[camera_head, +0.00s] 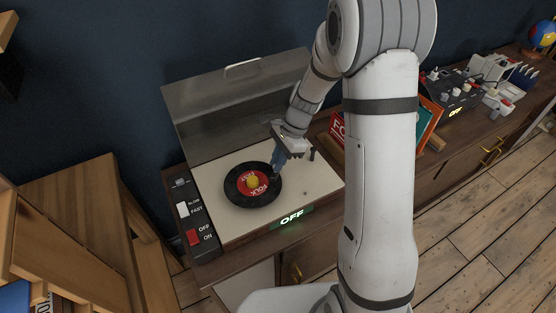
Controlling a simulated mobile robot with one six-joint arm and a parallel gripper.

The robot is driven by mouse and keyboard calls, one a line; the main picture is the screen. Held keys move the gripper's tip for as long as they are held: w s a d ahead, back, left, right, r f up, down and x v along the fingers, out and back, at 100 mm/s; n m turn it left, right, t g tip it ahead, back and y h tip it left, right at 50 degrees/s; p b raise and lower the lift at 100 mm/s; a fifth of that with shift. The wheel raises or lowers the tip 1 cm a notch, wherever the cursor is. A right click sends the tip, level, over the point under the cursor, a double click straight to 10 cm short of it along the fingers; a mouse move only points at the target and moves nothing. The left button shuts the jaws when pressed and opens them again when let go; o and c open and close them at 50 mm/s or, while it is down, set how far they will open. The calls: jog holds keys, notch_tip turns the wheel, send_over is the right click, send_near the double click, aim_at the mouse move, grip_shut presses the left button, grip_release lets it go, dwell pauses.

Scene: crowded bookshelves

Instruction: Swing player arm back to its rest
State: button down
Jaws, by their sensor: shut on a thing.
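A record player (318,192) stands on a wooden cabinet with its grey lid (225,100) raised. A black record with a red label (252,185) lies on it, with a yellow piece at its centre. My gripper (278,168) is low over the deck at the record's upper right edge. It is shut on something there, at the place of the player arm. The player arm itself is mostly hidden by my gripper, and I cannot make out its full shape. A green lit sign on the front reads OFF (292,217).
A control strip with a red switch (193,237) and a white switch (183,210) runs along the player's left side. Record sleeves (428,120) stand to the right, behind my arm. Another device (452,92) sits farther right. Wooden steps (75,225) are at the left.

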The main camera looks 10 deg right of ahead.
jog(key=shift+s+d, duration=0.1)
jog(key=shift+d, duration=0.05)
jog(key=shift+s+d, duration=0.15)
jog(key=shift+d, duration=0.35)
jog(key=d+n+g+h, duration=0.2)
jog(key=d+n, duration=0.7)
jog(key=d, duration=0.6)
jog(key=shift+w+d+g+h+p, duration=0.15)
jog(key=shift+w+g+h+p, duration=0.15)
jog(key=shift+w+p, duration=0.1)
jog(key=c, duration=1.4)
grip_release()
